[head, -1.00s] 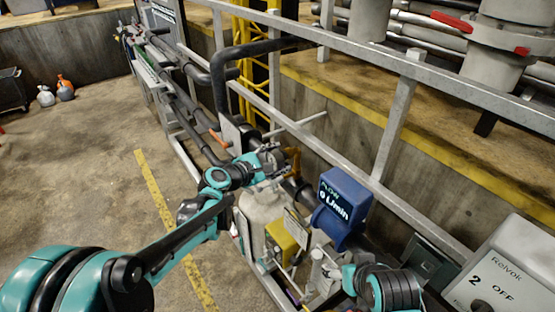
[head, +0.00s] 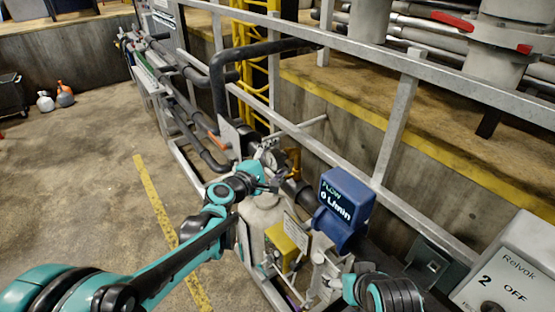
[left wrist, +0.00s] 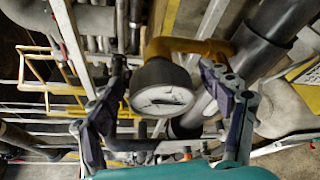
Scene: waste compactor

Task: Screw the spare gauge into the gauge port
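A round gauge (head: 268,154) with a black rim and white dial sits by the dark pipework in the middle of the head view. In the left wrist view the gauge (left wrist: 163,88) faces me, and a brass-coloured fitting (left wrist: 190,48) shows right behind it. Its thread is hidden, so I cannot tell how far it is seated. My left gripper (head: 266,180) is just below and in front of the gauge. In the left wrist view its fingers (left wrist: 162,70) are spread on either side of the gauge, with visible gaps.
A blue flow meter (head: 345,205) stands right of the gauge. Below are a pale tank (head: 258,220) and a yellow box (head: 285,238). Grey railings (head: 400,125) run behind. A grey switch box (head: 510,275) is at lower right. Open floor (head: 90,190) lies left.

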